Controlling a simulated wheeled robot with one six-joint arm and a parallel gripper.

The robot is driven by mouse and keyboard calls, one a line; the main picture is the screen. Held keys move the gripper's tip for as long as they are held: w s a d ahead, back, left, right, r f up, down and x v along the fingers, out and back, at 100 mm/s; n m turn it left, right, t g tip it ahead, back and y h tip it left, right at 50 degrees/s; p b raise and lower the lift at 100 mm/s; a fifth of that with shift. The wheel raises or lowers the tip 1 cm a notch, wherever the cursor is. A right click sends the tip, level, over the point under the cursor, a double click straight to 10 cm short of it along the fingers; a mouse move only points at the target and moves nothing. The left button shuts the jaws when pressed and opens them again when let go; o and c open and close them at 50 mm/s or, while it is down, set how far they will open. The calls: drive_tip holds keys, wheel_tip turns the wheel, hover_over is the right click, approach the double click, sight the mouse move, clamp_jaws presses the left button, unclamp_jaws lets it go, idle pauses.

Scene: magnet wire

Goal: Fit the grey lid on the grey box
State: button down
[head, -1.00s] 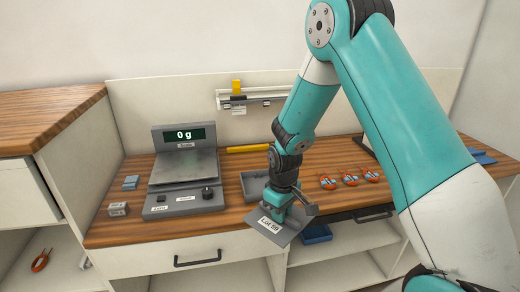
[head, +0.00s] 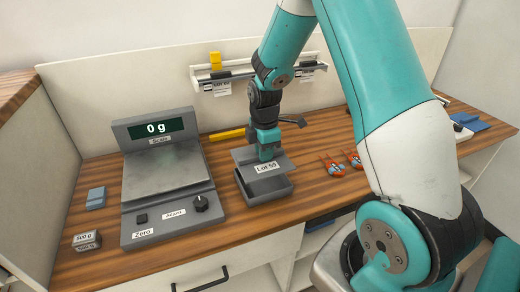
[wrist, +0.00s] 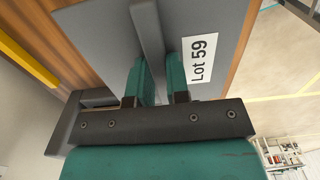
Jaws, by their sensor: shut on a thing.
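The grey box (head: 270,191) stands on the wooden bench, just right of the scale. The grey lid (head: 245,157), with a white "Lot 59" label, is over the box and looks tilted against its rim. I cannot tell whether lid and box touch. My gripper (head: 267,152) is shut on the lid's raised grip. In the wrist view, the teal fingers of my gripper (wrist: 160,82) press on both sides of the grey ridge of the lid (wrist: 100,40). The lid hides most of the box's inside.
The scale (head: 165,180) reads 0 g. Blue blocks (head: 96,198) and a 500 g weight (head: 87,240) lie left of it. A yellow bar (head: 227,135) lies behind the box. Orange-handled tools (head: 331,167) lie to its right. A rail (head: 230,75) runs along the back panel.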

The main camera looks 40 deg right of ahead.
drive_tip(key=shift+f+b, duration=2.6)
drive_tip(key=shift+f, duration=0.35)
drive_tip(key=shift+f, duration=0.25)
drive_tip(key=c, duration=1)
unclamp_jaws()
wheel_tip(320, 180, up, 8)
drive_tip(key=p, duration=0.7)
drive_tip(key=shift+r, duration=0.1)
